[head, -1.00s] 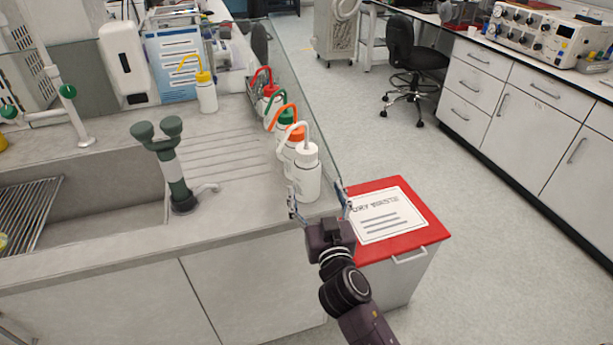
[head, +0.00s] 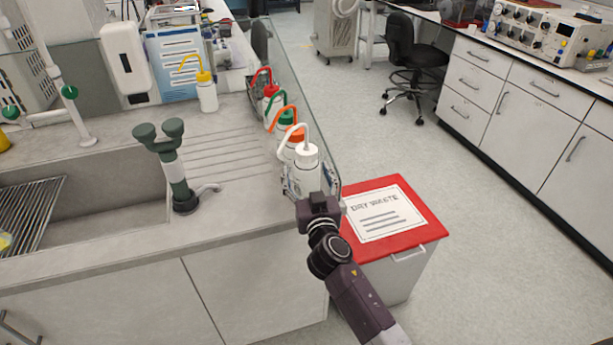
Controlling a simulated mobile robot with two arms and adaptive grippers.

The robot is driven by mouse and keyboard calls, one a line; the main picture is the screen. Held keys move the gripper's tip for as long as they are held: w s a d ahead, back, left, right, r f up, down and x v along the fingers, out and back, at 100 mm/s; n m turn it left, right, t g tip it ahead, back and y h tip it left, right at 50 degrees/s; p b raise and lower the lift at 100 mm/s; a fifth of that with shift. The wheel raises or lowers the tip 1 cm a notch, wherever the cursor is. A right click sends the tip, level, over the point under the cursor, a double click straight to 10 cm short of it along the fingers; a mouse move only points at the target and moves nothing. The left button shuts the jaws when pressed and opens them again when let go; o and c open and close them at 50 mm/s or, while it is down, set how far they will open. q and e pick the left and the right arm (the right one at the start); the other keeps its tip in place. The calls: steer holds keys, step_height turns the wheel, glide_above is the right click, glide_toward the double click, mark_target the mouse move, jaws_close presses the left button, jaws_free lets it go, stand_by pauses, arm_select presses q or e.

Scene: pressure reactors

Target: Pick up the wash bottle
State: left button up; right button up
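A white-capped wash bottle (head: 307,167) stands upright at the near right end of the counter, at the front of a row of wash bottles. My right gripper (head: 311,185) is at this bottle, with its fingers spread on either side of the bottle's body. The left finger shows along the bottle's left side; the right finger shows thinly at its right edge. I cannot see whether the fingers touch the bottle. The bottle is upright on the counter, its lower part hidden by the gripper. My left gripper is out of view.
Wash bottles with orange (head: 289,141), green (head: 284,119) and red (head: 269,93) tops stand close behind. A yellow-topped bottle (head: 207,95) is farther left. A glass panel (head: 306,97) runs along the right side. A red-lidded dry waste bin (head: 425,226) stands right of the counter.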

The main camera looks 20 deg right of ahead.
steer(key=c, duration=0.7)
steer(key=shift+r, duration=0.1)
